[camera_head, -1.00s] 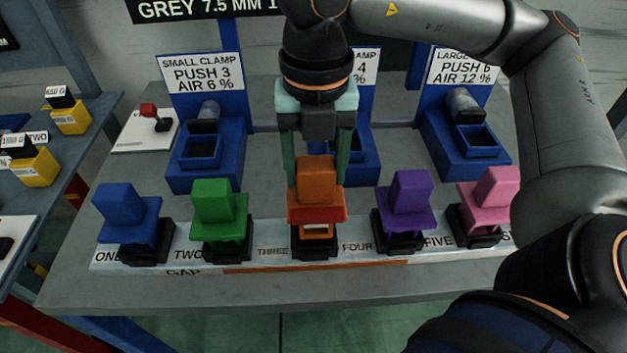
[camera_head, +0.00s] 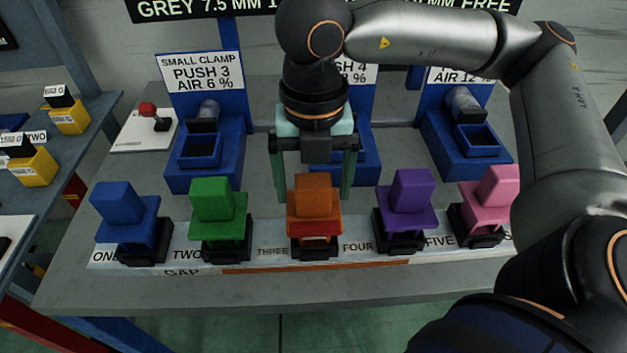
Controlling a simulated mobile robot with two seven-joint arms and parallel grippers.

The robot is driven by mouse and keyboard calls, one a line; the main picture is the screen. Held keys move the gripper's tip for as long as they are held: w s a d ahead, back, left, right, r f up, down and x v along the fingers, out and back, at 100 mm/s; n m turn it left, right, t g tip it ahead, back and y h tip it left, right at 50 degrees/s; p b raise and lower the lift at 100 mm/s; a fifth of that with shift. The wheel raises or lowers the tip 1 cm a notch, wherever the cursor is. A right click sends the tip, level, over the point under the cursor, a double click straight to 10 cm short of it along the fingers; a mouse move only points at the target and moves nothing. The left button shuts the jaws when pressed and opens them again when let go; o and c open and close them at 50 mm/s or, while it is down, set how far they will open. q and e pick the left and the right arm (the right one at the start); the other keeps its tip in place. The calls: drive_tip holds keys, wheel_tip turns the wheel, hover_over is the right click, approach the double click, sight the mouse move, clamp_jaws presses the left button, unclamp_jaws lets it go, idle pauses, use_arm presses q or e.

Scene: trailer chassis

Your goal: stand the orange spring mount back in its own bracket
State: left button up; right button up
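The orange spring mount (camera_head: 314,196) stands upright in the black bracket (camera_head: 315,250) at place THREE, in the middle of the row. Its wide red-orange lower part sits low over the bracket. My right gripper (camera_head: 313,194) is above and just behind it, pointing down. Its two green fingers are spread wide, one on each side of the mount's upper block, with visible gaps. Whether the mount is fully seated underneath is hard to see. My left gripper is not in view.
Blue (camera_head: 122,212), green (camera_head: 218,212), purple (camera_head: 408,205) and pink (camera_head: 492,200) mounts stand in neighbouring black brackets, close on both sides. Blue clamp stations (camera_head: 205,165) stand behind. The front table strip is clear.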

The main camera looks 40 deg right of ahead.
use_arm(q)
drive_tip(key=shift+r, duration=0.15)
use_arm(e)
drive_tip(key=shift+r, duration=0.15)
drive_tip(key=shift+r+p, duration=0.2)
drive_tip(key=shift+p, duration=0.2)
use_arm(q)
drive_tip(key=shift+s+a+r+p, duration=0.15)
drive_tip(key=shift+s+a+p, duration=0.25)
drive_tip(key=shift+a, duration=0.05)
use_arm(e)
wheel_tip(320, 180, up, 12)
drive_tip(key=shift+f, duration=0.15)
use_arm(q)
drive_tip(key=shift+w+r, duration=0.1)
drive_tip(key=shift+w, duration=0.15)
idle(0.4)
